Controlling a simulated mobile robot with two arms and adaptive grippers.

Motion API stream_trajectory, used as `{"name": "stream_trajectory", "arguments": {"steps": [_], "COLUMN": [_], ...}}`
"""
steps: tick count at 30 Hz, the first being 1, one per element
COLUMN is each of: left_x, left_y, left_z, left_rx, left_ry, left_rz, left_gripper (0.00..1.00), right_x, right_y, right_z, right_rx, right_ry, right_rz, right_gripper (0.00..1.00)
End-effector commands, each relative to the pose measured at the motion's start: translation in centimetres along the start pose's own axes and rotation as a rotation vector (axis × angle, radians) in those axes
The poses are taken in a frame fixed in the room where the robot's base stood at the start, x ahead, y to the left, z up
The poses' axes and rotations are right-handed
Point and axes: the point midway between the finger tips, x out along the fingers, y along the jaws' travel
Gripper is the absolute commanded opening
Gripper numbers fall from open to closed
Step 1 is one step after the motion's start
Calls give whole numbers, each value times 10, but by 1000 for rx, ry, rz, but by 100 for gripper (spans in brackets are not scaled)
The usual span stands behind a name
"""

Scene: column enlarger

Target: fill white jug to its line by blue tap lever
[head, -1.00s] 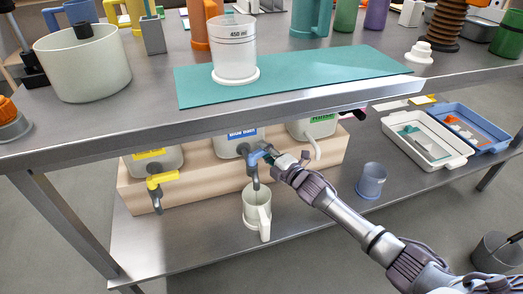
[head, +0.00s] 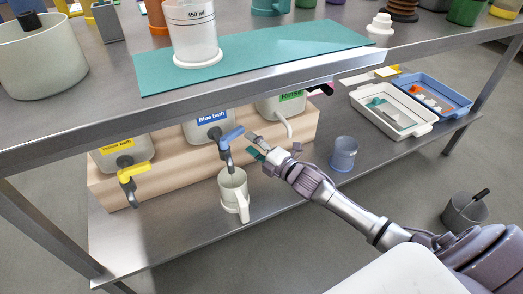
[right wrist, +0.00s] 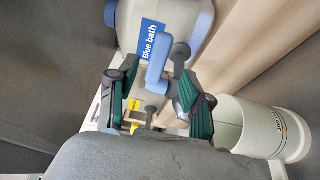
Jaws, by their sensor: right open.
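The white jug (head: 230,196) stands upright on the lower shelf, under the spout of the blue tap. Its handle faces front right. Its fill line and any liquid inside cannot be made out. The blue tap lever (head: 232,135) sits on the tank labelled "Blue bath" (head: 206,128), tilted up to the right. My right gripper (head: 256,146) is open and empty, just right of the lever and apart from it. In the right wrist view the lever (right wrist: 157,66) shows ahead between the open fingers, with the jug (right wrist: 240,128) at the right. My left gripper is not seen.
A yellow tap lever (head: 134,171) is to the left and the "Rinse" tank (head: 283,102) to the right. A blue-grey cup (head: 343,153) stands right of the jug. The upper table edge (head: 200,97) overhangs the taps. Trays (head: 392,110) lie farther right.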

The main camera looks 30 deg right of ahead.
Motion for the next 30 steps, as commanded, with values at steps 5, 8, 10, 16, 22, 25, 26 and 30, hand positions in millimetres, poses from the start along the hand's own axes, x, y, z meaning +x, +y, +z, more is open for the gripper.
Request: {"name": "stream_trajectory", "arguments": {"steps": [5, 8, 10, 16, 22, 25, 26, 30], "left_x": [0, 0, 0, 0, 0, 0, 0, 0], "left_y": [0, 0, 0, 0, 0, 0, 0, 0], "left_z": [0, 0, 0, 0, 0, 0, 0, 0], "left_rx": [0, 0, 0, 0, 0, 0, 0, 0], "left_ry": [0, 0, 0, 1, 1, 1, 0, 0], "left_rz": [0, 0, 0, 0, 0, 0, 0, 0], "left_gripper": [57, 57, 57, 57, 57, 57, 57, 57], "right_x": [-31, -39, -42, -44, -43, -43, -44, -50], "right_y": [-1, 0, 0, 1, 1, 0, 0, -12], "right_z": [0, 0, 0, 0, 0, 0, -1, -19], "right_rx": [0, 1, 0, 0, 0, 0, 4, 125], "right_ry": [0, 1, 1, 1, 1, 1, 0, -37], "right_rz": [-1, 0, 0, 2, 1, 1, -1, -58], "right_gripper": [50, 50, 50, 50, 50, 50, 50, 50]}}
